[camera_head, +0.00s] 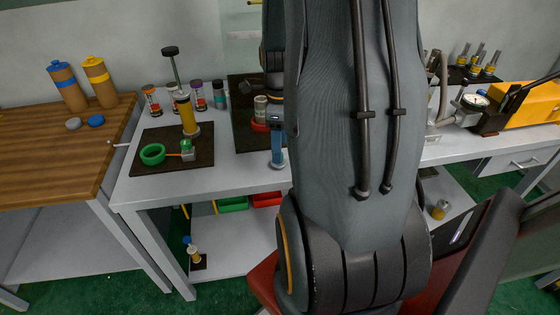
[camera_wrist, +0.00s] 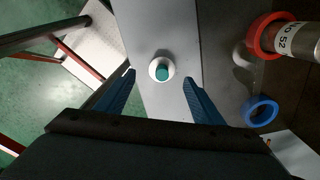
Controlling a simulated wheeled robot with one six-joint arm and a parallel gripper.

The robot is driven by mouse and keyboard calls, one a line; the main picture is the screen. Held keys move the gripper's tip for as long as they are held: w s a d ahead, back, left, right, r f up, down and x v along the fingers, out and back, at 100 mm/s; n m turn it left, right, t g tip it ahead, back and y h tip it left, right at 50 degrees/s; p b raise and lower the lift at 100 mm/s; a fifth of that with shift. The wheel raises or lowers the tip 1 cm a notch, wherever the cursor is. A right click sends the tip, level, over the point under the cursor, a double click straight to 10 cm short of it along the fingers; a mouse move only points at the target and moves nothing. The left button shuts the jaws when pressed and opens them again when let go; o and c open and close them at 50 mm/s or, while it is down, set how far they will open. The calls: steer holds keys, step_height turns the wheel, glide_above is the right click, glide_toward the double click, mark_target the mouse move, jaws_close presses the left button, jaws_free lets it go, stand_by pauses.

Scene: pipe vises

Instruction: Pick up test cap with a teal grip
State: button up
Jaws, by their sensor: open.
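The test cap with a teal grip (camera_wrist: 162,70) shows in the wrist view as a white round piece with a teal centre, seen from above on the grey bench top. My gripper (camera_wrist: 159,78) is open, with its blue fingers apart on either side of the cap in the picture. No contact with the cap shows, and the height gap is hard to judge. In the head view my gripper (camera_head: 277,162) points down at the front edge of the bench, partly covered by my arm. I cannot make out the cap there.
Right of the cap in the wrist view, a dark mat (camera_wrist: 228,88) holds a red-collared pipe (camera_wrist: 292,38) and a blue ring (camera_wrist: 260,111). In the head view, a green ring (camera_head: 153,154) and a yellow cylinder (camera_head: 187,116) stand on the left mat (camera_head: 150,136).

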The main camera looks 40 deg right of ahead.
steer(key=shift+w+d+f+p, duration=0.1)
steer(key=shift+f+p, duration=0.35)
steer(key=shift+f, duration=0.8)
steer(key=shift+w+f+p, duration=0.1)
steer(key=shift+f+p, duration=0.3)
steer(key=shift+f, duration=0.8)
steer(key=c, duration=1.2)
steer(key=shift+r, duration=0.2)
